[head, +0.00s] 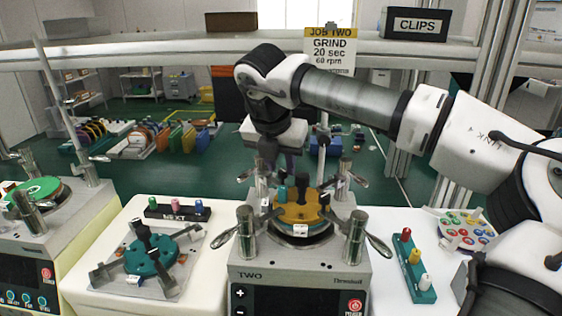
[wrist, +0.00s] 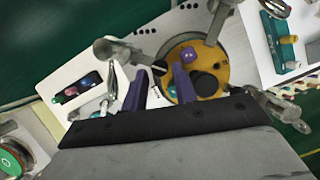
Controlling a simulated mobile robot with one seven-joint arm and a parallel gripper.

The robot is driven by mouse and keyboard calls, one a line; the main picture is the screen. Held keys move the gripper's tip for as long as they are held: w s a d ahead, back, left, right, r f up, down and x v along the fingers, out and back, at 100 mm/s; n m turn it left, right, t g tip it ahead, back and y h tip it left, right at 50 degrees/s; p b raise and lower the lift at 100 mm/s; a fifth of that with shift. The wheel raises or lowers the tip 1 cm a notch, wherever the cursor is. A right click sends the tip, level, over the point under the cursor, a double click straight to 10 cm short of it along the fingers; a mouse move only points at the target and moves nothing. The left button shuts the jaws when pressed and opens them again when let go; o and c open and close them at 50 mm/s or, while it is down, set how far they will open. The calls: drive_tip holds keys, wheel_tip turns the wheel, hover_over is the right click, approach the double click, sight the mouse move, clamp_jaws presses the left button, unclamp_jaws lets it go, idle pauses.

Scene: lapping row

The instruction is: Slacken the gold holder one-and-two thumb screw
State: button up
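The gold holder (head: 300,208) sits on the round plate of the machine marked TWO. It also shows in the wrist view (wrist: 187,53). A teal piece (head: 282,192) stands at its left side, and a black knob (wrist: 206,83) shows on it. A small dark knob (wrist: 159,68) is at the holder's edge in the wrist view. I cannot tell which part is the one-and-two thumb screw. My gripper (wrist: 160,88) has its purple fingers apart, with one over the holder's edge and one beside it. In the head view, my gripper (head: 280,172) is above the holder's left part, its tips partly hidden.
Metal posts with lever handles (head: 355,238) stand around the plate. A white table with a teal holder (head: 150,256) and a dark NEXT rack (head: 176,211) is at left. A teal rack (head: 415,270) and a tray of coloured pieces (head: 466,230) are at right.

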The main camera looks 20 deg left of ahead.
drive_tip(key=shift+w+f, duration=0.15)
drive_tip(key=shift+f, duration=0.3)
clamp_jaws()
